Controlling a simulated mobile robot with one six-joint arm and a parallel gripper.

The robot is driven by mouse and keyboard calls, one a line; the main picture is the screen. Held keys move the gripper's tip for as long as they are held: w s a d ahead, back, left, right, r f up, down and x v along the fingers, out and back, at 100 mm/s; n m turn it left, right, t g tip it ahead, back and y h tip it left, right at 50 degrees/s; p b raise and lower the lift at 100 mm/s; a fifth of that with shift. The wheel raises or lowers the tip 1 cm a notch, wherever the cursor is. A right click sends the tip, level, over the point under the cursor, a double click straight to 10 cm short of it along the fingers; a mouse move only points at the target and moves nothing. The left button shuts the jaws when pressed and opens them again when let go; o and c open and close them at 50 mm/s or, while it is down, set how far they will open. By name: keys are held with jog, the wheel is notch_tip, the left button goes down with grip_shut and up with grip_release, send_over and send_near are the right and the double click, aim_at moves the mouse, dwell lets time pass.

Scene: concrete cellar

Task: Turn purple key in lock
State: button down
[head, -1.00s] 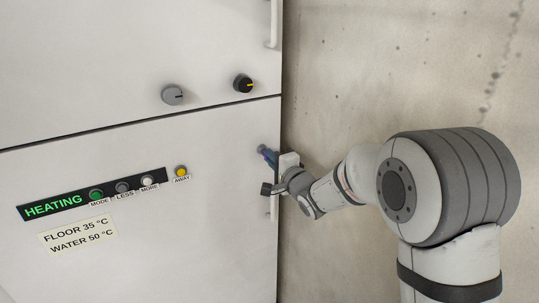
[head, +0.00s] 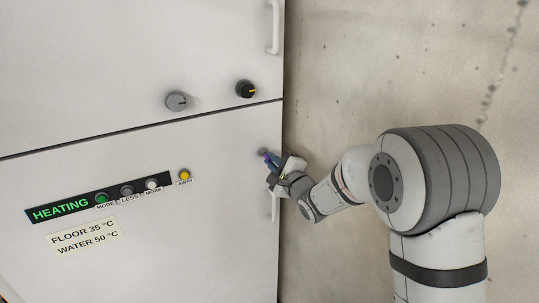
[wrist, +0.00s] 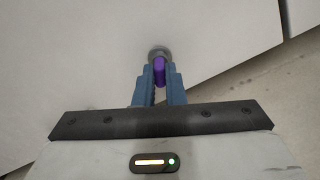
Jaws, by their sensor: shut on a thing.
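The purple key (wrist: 159,72) sits at a round grey lock (wrist: 158,51) on the lower white cabinet door. My gripper (wrist: 159,80) is shut on the key, with one blue-grey finger on each side of its head. In the head view the lock (head: 263,152) is near the door's right edge, and my gripper (head: 273,165) reaches it from the right, tilted. The key's shaft is hidden, and the key is mostly covered by the fingers.
A vertical door handle (head: 275,207) is just below my gripper. Two knobs, one grey (head: 176,102) and one black (head: 246,89), are on the upper door. A HEATING panel (head: 100,200) with buttons is to the left. A concrete wall (head: 350,60) stands at right.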

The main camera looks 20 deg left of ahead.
jog(key=shift+m, duration=0.7)
jog(key=shift+r, duration=0.1)
jog(key=shift+m+p, duration=0.85)
jog(key=shift+m, duration=0.85)
jog(key=m+p, duration=0.1)
jog(key=m, duration=0.2)
jog(key=c, duration=1.4)
grip_release()
jog(key=shift+w, duration=0.1)
jog(key=shift+c, duration=0.2)
